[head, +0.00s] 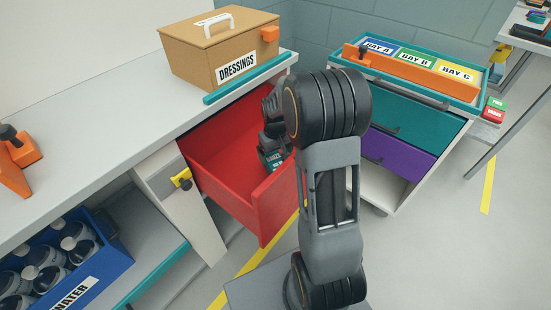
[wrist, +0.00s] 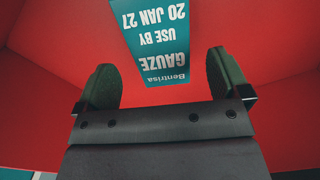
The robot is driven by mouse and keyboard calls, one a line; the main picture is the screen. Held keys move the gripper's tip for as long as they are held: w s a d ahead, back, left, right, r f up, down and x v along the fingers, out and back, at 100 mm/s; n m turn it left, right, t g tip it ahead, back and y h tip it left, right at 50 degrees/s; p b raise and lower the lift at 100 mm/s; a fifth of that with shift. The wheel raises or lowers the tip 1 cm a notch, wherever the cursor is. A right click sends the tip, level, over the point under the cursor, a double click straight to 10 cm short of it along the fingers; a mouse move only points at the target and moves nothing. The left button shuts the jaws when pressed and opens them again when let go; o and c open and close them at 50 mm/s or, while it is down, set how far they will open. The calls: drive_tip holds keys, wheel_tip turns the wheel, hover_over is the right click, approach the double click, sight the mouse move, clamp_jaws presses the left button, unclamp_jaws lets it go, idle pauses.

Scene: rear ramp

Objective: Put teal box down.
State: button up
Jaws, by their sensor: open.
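The teal box (wrist: 152,45) shows in the wrist view with white GAUZE print, upside down in the picture. It lies in the open red drawer (head: 227,150), against the red floor. In the head view a small teal part of it (head: 272,161) shows by my gripper. My gripper (wrist: 163,66) is open, its two dark fingers standing apart on either side of the box's near end, with red showing between each finger and the box. In the head view my arm hides part of the drawer and most of the gripper.
A brown DRESSINGS box (head: 222,52) stands on the counter (head: 105,95) above the drawer. A cart (head: 410,135) with a tray of bay labels stands right. A blue crate (head: 95,265) of canisters sits lower left. Drawer walls surround my gripper.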

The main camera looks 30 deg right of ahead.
wheel_tip(320, 180, up, 7)
drive_tip(key=p, duration=0.1)
idle(0.7)
wheel_tip(320, 180, up, 14)
drive_tip(key=t+p, duration=0.1)
drive_tip(key=p, duration=0.8)
hover_over(275, 160)
drive_tip(key=s+a, duration=0.4)
drive_tip(key=s, duration=0.1)
drive_tip(key=s+a+r+t+p, duration=0.1)
drive_tip(key=s+a+r+p, duration=0.1)
drive_tip(key=s+r+p, duration=0.3)
drive_tip(key=s+a+r+t+p, duration=0.1)
drive_tip(key=s+a+r+p, duration=0.2)
drive_tip(key=s+r+p, duration=0.2)
wheel_tip(275, 160, up, 3)
drive_tip(key=shift+s+a+r+t+p, duration=0.1)
drive_tip(key=shift+s+a+t+p, duration=0.25)
drive_tip(key=shift+s, duration=0.35)
